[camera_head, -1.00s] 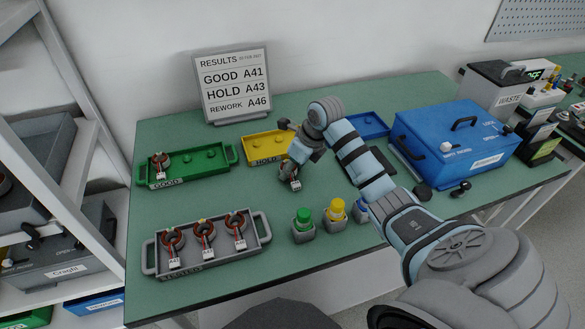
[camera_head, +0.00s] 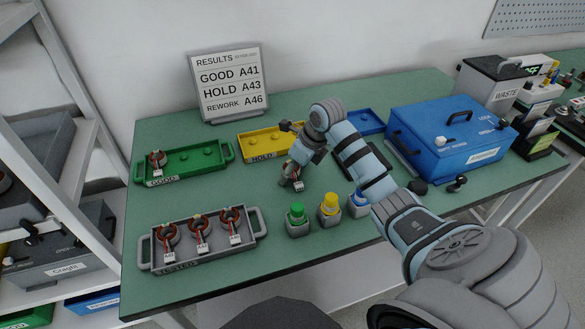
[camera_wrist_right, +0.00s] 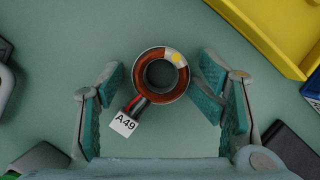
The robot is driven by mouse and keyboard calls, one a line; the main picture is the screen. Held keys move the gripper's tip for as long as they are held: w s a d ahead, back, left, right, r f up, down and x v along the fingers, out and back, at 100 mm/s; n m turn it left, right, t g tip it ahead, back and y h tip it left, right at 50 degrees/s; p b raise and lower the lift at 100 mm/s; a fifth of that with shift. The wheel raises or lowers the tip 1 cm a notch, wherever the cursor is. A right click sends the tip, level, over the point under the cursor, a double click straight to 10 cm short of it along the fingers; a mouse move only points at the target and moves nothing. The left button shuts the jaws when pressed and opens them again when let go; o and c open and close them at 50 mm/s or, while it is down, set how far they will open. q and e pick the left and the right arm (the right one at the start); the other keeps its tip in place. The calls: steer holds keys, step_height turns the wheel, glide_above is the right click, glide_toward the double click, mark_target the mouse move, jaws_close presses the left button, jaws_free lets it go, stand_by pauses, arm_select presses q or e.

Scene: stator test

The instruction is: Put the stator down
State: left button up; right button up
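The stator tagged A49 (camera_wrist_right: 161,76), a copper-wound ring with a yellow dot, lies between the fingers of my right gripper (camera_wrist_right: 160,88) in the right wrist view. A narrow gap shows on both sides, so the gripper is open around it. In the head view this stator (camera_head: 291,177) is at the table surface, in front of the yellow HOLD tray (camera_head: 262,157), partly hidden by my right gripper (camera_head: 298,165). Whether it touches the table is hard to tell. My left gripper is not in view.
A green GOOD tray (camera_head: 190,178) holds one stator. A grey TESTED tray (camera_head: 262,226) holds three. A blue box (camera_head: 455,140) is at right, a results board (camera_head: 230,85) behind. Green table (camera_head: 195,205) is clear between trays.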

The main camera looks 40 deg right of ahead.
steer(key=shift+d+r, duration=0.1)
steer(key=shift+r, duration=0.15)
steer(key=p+v, duration=0.2)
steer(key=v, duration=1)
steer(key=shift+r, duration=0.4)
